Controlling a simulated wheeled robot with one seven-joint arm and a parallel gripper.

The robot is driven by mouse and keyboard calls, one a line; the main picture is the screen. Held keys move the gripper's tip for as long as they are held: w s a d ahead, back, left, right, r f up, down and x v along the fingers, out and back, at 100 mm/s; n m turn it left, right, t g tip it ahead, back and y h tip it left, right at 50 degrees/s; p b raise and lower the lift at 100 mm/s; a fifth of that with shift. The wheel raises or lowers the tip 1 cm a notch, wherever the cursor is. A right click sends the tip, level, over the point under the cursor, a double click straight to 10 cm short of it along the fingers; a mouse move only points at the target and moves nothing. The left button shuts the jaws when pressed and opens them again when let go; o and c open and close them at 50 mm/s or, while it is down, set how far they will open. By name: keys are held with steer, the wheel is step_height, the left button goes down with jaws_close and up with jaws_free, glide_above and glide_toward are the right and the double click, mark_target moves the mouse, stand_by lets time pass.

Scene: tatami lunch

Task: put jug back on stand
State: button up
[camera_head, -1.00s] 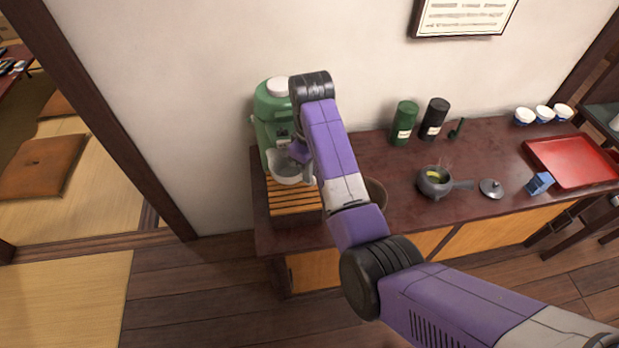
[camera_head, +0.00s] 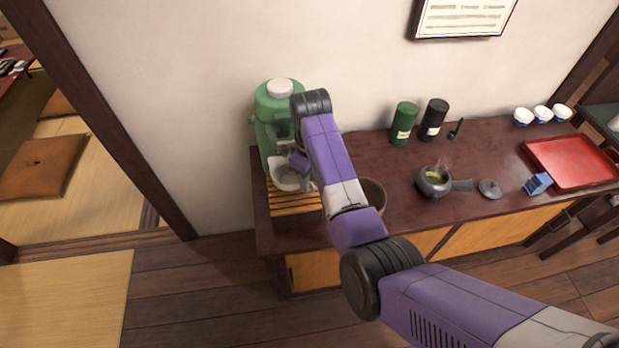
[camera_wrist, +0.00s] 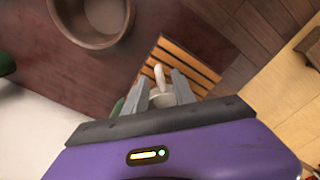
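The white jug (camera_head: 281,177) is in front of the green machine (camera_head: 276,104), over the back of the slatted wooden stand (camera_head: 295,202). I cannot tell whether it touches the slats. My gripper (camera_wrist: 160,86) is shut on the jug, with its pale handle (camera_wrist: 159,75) between the two fingers. The slatted stand also shows beyond the fingers in the wrist view (camera_wrist: 187,62). My wrist and forearm hide the jug's right side in the head view. My gripper hides most of the jug body in the wrist view.
A brown bowl (camera_head: 376,192) stands right of the stand, partly behind my arm. Green (camera_head: 404,124) and black (camera_head: 434,120) canisters stand at the back. A grey teapot (camera_head: 433,182), its lid, a blue box (camera_head: 538,184) and a red tray (camera_head: 574,160) are further right.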

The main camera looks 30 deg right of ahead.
steer(key=shift+r, duration=0.1)
step_height(320, 180, up, 12)
steer(key=p, duration=0.3)
stand_by(0.3)
